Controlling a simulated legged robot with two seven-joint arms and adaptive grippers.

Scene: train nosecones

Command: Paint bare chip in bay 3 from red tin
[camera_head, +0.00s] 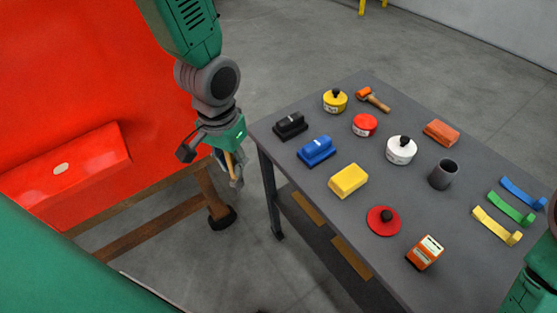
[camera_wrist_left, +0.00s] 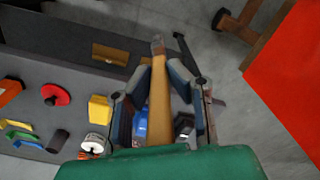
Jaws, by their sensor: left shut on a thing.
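My left gripper (camera_head: 232,160) hangs left of the table and is shut on a wooden-handled brush (camera_head: 230,165). In the left wrist view the brush (camera_wrist_left: 158,95) runs between the fingers, its dark tip pointing away from me; whether it bears paint I cannot tell. A pale oval bare chip (camera_head: 61,169) shows on the red nosecone (camera_head: 75,75), left of the gripper and apart from it. The red tin (camera_head: 364,125) stands on the table without a knob on top. A red lid with a black knob (camera_head: 383,220) lies nearer the front. My right gripper is out of view.
The grey table (camera_head: 290,165) also holds a yellow tin (camera_head: 335,100), a white tin (camera_head: 401,150), a dark cup (camera_head: 443,174), a yellow block (camera_head: 348,180), blue and black blocks, and coloured strips. A wooden stand (camera_head: 150,223) lies below the nosecone. Open floor separates it from the table.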

